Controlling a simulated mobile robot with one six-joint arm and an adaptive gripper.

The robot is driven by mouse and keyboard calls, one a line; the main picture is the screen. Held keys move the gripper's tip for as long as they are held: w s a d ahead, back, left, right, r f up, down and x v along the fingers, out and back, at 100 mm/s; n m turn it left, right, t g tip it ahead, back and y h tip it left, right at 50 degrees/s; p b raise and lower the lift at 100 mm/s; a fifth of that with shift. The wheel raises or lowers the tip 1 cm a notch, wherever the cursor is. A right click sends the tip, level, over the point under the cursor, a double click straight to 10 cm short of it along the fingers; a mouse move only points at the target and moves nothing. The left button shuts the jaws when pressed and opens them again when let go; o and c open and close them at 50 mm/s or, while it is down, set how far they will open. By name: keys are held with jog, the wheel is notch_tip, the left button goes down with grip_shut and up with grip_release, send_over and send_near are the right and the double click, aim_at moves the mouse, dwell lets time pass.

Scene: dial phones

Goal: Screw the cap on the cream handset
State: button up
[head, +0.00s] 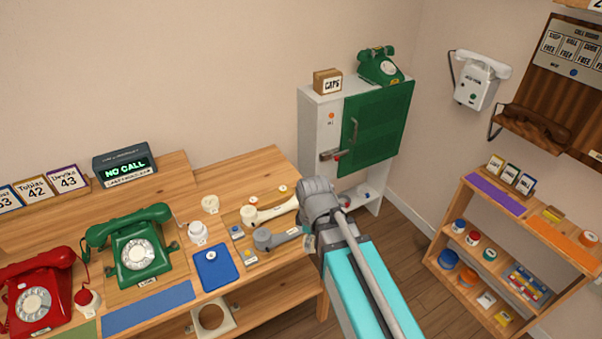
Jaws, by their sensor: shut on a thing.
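The cream handset (272,211) lies on the wooden bench in the head view, its round left end clear and its right end close to my wrist. Small pale caps with red tops lie behind it, one (254,199) near its left end and one (283,188) further back. My gripper (307,241) is at the bench's right edge, beside the right end of a grey handset (268,239). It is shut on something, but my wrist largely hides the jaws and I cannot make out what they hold.
Small blue-topped (236,231) and yellow-topped (250,256) pieces lie beside the grey handset. A blue pad (216,267), a green phone (140,247) and a red phone (36,298) are further left. A cabinet (323,118) stands behind my arm; a shelf unit (466,183) stands right.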

jog(key=w+a, duration=0.1)
jog(key=w, duration=0.7)
jog(key=w+a+r, duration=0.1)
jog(key=w+a, duration=0.1)
jog(key=w, duration=0.7)
jog(key=w+a+p, duration=0.1)
jog(key=w, duration=0.8)
jog(key=shift+w+a+r, duration=0.15)
jog(key=shift+w+a, duration=0.05)
jog(key=shift+a, duration=0.05)
jog(key=shift+f, duration=0.25)
notch_tip(320, 180, down, 4)
jog(key=b, duration=0.4)
jog(key=shift+f, duration=0.1)
jog(key=shift+f+b, duration=0.45)
jog(key=shift+b, duration=0.25)
jog(key=shift+f+b, duration=0.7)
dwell(0.4)
jog(key=o, duration=0.7)
jog(key=shift+r, duration=0.2)
